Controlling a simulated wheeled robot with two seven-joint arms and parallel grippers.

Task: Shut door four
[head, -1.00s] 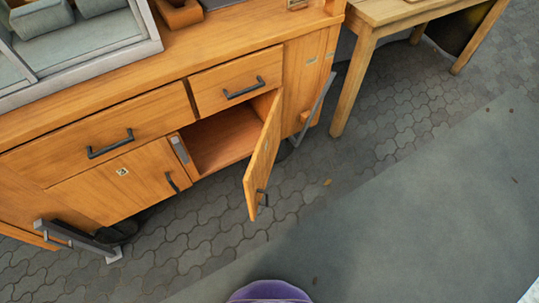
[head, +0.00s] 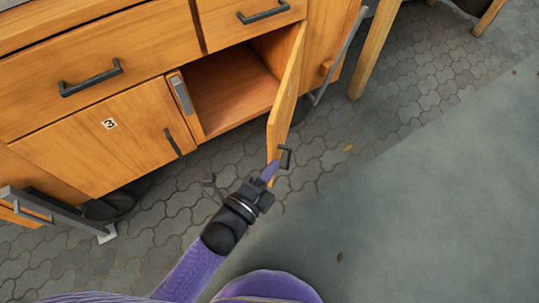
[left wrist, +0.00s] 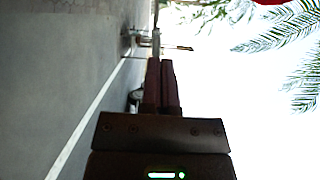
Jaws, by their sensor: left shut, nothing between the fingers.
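An orange wooden cabinet door (head: 285,100) stands open in the head view, hinged on the right side of a compartment and swung out toward me. Its number is not readable, but the door to its left bears a 3. A dark handle (head: 286,158) sits near the low outer corner of the open door. My left gripper (head: 269,171) is shut and empty, its tips at or close to that corner; I cannot tell whether they touch. In the left wrist view the fingers (left wrist: 161,85) lie together, with no door visible. My right gripper is not in view.
The open compartment (head: 235,85) looks empty. Shut door three (head: 110,145) and drawers with dark handles surround it. A wooden table leg (head: 375,50) stands at right. Grey paving (head: 400,90) and a smooth grey floor (head: 440,190) are clear.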

